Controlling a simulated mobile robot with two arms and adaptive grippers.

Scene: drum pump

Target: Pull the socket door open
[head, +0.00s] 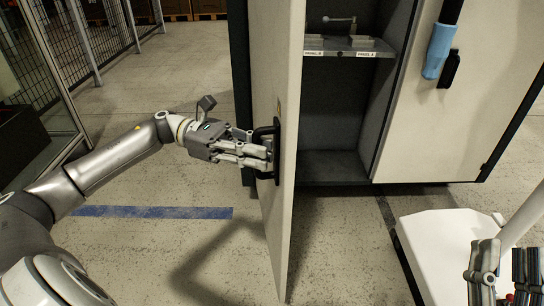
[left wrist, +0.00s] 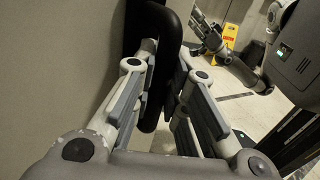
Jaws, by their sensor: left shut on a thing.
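The socket door (head: 282,80) is a pale cabinet panel, standing swung out from the dark cabinet (head: 335,110) so that the inside shows. Its black bar handle (head: 277,150) is on the door's face near mid-height. My left gripper (head: 262,155) is shut on this handle. In the left wrist view the handle (left wrist: 172,40) runs between the two fingers (left wrist: 160,95), beside the grey door face (left wrist: 60,70). My right gripper (head: 505,270) is at the lower right corner, away from the door and partly cut off; its opening is unclear.
Inside the cabinet, a labelled shelf (head: 345,47) holds a small lever part. A second pale door (head: 440,120) with a blue-and-black handle is to the right. A mesh fence (head: 90,35) stands at the left. The floor around the blue stripe (head: 150,212) is clear.

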